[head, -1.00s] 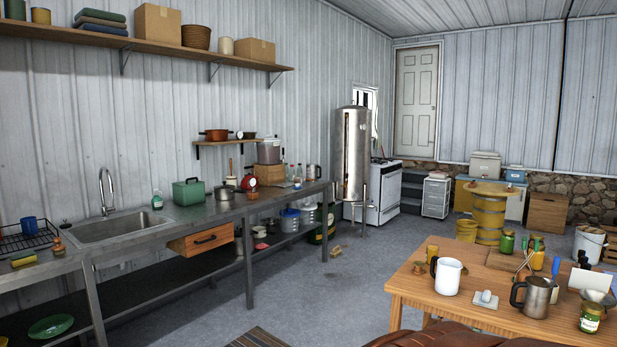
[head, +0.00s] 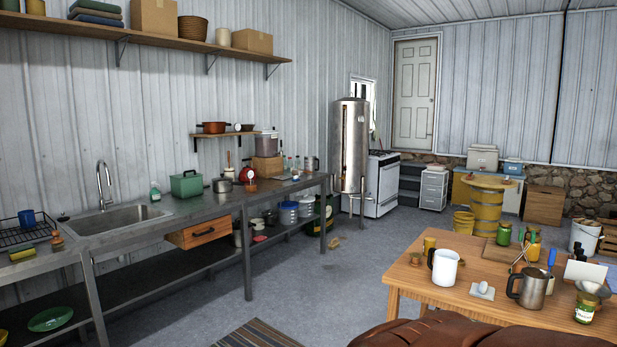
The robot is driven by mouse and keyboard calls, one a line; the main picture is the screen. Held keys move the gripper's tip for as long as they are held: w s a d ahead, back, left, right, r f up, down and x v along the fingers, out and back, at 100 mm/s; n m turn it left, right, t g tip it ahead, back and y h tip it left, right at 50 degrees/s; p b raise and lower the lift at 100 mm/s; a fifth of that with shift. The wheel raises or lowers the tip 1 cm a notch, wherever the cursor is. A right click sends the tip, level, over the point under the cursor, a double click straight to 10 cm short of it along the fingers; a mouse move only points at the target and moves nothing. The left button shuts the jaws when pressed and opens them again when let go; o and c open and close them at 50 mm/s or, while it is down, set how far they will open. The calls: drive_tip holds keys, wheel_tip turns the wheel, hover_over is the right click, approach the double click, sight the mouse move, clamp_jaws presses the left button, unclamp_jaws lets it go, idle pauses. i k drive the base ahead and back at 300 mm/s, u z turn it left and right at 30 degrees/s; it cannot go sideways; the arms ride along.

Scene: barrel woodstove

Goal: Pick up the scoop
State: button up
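I cannot pick out the scoop with certainty in the head view. Several small utensils stand or lie on the wooden table (head: 420,281) at the lower right, but they are too small to tell apart. A white mug (head: 444,268), a steel pitcher (head: 534,287), a small white dish-like piece (head: 483,291) and a green-labelled jar (head: 585,307) stand there. A small tan object (head: 334,242) lies on the floor by the bench and is too small to name. My gripper is not in view.
A long metal bench (head: 150,226) with a sink (head: 122,217) and a partly open wooden drawer (head: 202,233) runs along the left wall. A brown leather seat (head: 450,332) blocks the near side of the table. Grey floor (head: 330,290) is clear between bench and table.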

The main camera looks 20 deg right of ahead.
sight(300, 172)
drive_tip(key=z, duration=0.65)
drive_tip(key=i, duration=7.75)
drive_tip(key=u, duration=1.55)
